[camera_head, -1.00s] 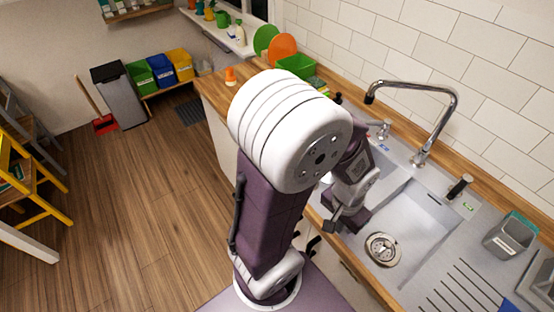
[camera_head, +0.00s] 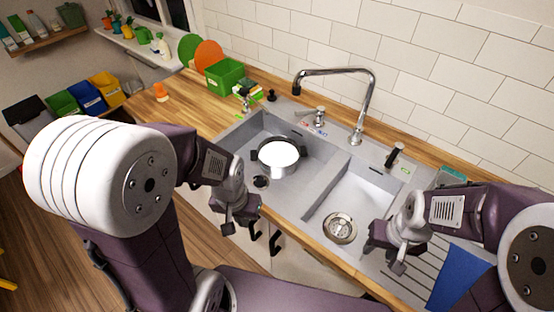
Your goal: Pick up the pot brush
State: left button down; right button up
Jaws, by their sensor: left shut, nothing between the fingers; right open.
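I cannot clearly make out the pot brush. A small dark knobbed item (camera_head: 271,95) stands on the counter behind the left sink basin and may be it, but it is too small to tell. My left gripper (camera_head: 238,222) is shut and empty at the front edge of the sink, well in front of that item. My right gripper (camera_head: 385,254) is open and empty over the front of the right basin and drainer.
A pot with a white interior (camera_head: 280,156) sits in the left basin. The right basin (camera_head: 352,202) looks empty. A tall faucet (camera_head: 372,100) rises behind. A green bin (camera_head: 225,75) and small sponge-like items (camera_head: 247,91) stand back left. A blue cloth (camera_head: 458,277) lies right.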

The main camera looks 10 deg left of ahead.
aim_at(162, 95)
jog(key=u, duration=1.45)
